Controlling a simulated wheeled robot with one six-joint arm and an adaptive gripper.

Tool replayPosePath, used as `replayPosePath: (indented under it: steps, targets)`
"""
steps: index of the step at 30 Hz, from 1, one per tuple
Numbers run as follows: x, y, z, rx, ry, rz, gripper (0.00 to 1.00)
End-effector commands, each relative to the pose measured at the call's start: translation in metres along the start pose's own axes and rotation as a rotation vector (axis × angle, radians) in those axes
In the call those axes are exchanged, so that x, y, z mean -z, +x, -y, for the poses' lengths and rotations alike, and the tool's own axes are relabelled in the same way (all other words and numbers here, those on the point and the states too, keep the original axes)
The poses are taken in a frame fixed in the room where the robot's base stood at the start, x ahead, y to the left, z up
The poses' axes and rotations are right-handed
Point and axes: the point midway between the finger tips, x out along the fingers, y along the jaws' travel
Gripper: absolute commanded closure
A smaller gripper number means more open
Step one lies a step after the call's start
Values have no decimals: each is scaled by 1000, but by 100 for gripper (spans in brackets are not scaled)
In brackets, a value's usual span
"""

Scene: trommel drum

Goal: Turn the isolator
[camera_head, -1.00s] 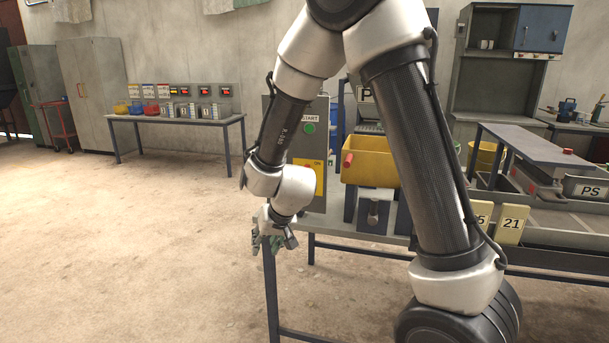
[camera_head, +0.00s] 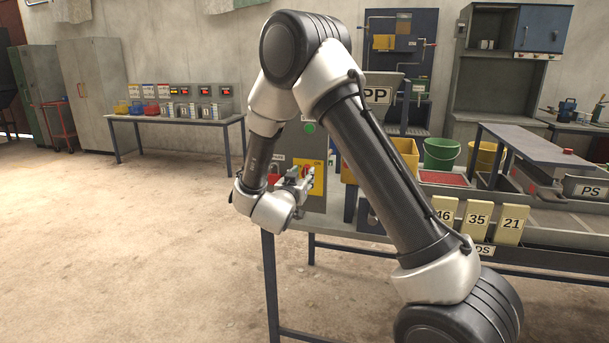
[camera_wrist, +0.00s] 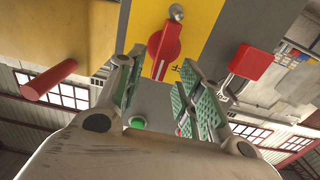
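The isolator is a red rotary handle (camera_wrist: 166,50) on a yellow plate (camera_wrist: 200,15). In the wrist view it stands just beyond my open fingers, with a silver knob at its end. In the head view the yellow plate (camera_head: 319,182) shows on the grey control panel (camera_head: 317,145), with the handle partly hidden by my gripper (camera_head: 299,184). My gripper also shows in the wrist view (camera_wrist: 162,97), with green-padded fingers spread apart and nothing between them. It points toward the isolator, and I see no clear contact with the handle.
A red padlock (camera_wrist: 250,63) hangs right of the isolator in the wrist view. A yellow box (camera_wrist: 65,30) with a protruding red handle (camera_wrist: 48,80) is on the left. A green button (camera_wrist: 137,122) is on the panel. Open floor (camera_head: 130,240) lies left of the bench.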

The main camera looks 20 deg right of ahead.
Motion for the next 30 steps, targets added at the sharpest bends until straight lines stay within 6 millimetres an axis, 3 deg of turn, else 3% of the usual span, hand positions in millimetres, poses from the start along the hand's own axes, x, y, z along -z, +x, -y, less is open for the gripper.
replayPosePath:
  steps: [6, 15, 21, 30]
  targets:
    - [0, 24, 0, 0, 1, 1, 63]
    - [0, 27, 0, 1, 1, 2, 63]
    - [0, 26, 0, 1, 1, 2, 100]
    - [0, 26, 1, 1, -12, 2, 100]
